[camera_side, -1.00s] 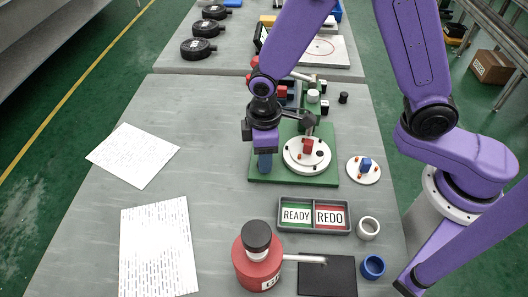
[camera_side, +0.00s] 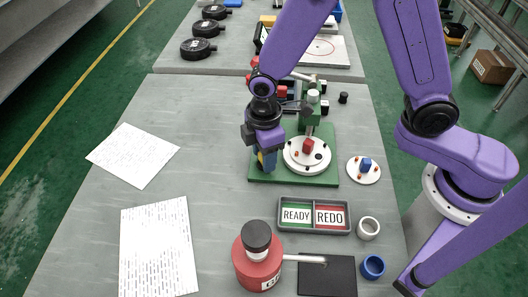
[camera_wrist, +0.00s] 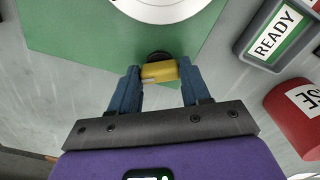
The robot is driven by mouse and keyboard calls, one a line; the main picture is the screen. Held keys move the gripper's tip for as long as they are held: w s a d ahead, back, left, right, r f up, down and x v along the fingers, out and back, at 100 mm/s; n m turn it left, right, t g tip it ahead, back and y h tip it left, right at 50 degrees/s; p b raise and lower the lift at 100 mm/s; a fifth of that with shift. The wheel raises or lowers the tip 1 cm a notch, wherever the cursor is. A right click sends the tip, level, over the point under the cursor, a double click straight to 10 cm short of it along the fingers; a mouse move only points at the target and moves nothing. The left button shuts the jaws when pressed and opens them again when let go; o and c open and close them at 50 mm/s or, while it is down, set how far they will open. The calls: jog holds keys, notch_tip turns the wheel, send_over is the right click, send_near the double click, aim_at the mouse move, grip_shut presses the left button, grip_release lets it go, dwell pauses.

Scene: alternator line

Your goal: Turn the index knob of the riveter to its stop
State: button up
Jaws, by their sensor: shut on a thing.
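The riveter has a green base plate (camera_side: 325,178), which also shows in the wrist view (camera_wrist: 70,30). A white round table (camera_side: 300,165) on it carries a red block (camera_side: 308,146). The index knob (camera_wrist: 160,72) is a yellow bar on a black round hub (camera_wrist: 158,56), near the plate's edge. My gripper (camera_wrist: 158,82) has its blue fingers on either end of the yellow bar and is shut on it. In the side view my gripper (camera_side: 266,162) is at the plate's left edge, and only a sliver of yellow shows there.
A READY/REDO tray (camera_side: 314,230) and a red bottle (camera_side: 252,272) stand in front of the riveter. A white disc with a blue block (camera_side: 365,165) is at its right. Paper sheets (camera_side: 133,155) lie at left; the table between is clear.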

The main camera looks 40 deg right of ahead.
jog(key=o, duration=1.1)
jog(key=shift+c, duration=0.2)
jog(key=shift+r, duration=0.15)
notch_tip(320, 180, up, 17)
jog(key=shift+r, duration=0.1)
jog(key=s+d+f+m, duration=0.1)
jog(key=s+d+f, duration=0.1)
jog(key=s+d, duration=0.7)
jog(key=s+d+f+m, duration=0.1)
jog(key=s+d+f, duration=0.1)
jog(key=s+d, duration=0.6)
jog(key=shift+s+d, duration=0.35)
jog(key=shift+s, duration=0.5)
